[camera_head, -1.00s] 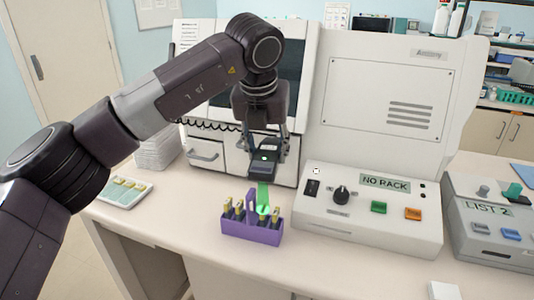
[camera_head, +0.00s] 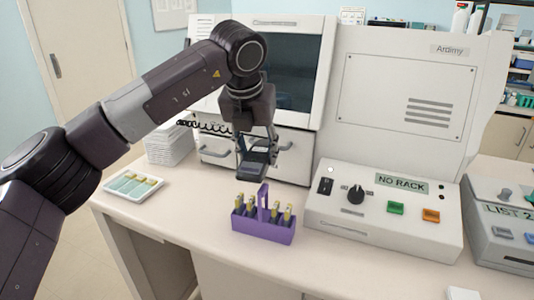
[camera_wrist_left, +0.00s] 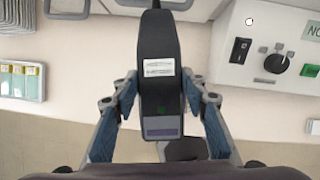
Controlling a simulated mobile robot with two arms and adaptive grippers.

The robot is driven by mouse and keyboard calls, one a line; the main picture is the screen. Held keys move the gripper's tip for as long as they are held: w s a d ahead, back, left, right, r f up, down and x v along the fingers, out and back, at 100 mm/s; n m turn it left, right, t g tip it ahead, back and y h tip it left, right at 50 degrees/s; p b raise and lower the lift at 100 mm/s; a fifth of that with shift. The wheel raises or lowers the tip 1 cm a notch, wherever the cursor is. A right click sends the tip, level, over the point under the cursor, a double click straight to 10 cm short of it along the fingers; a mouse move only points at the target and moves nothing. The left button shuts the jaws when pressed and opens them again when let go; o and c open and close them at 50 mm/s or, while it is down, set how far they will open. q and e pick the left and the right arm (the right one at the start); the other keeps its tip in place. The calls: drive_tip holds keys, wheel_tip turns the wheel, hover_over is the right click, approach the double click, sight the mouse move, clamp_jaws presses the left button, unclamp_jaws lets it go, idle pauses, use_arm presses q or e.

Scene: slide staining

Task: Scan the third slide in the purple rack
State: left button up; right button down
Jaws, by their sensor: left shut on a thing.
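The purple rack (camera_head: 262,228) stands on the bench in the head view, with a tall middle handle and several yellow-topped slides (camera_head: 277,212) upright in it. My left gripper (camera_head: 255,150) is above and behind the rack, shut on a dark handheld scanner (camera_head: 254,162). In the left wrist view the scanner (camera_wrist_left: 159,60) sits between the two fingers, with a white label and a small screen at its near end. No scan beam shows now. The scanner is apart from the rack. The right gripper is not in view.
A white tray of slides (camera_head: 112,186) lies at the left, near a white stack (camera_head: 168,146). A machine with a "NO RACK" control panel (camera_head: 340,222) stands right of the rack, and a "LIST 2" unit (camera_head: 484,248) is farther right. Bare bench lies in front of the rack.

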use_arm(q)
drive_tip(key=shift+w+a+f, duration=0.1)
drive_tip(key=shift+a, duration=0.2)
drive_tip(key=shift+r+p, duration=1.05)
drive_tip(key=shift+r, duration=0.5)
drive_tip(key=shift+f, duration=0.2)
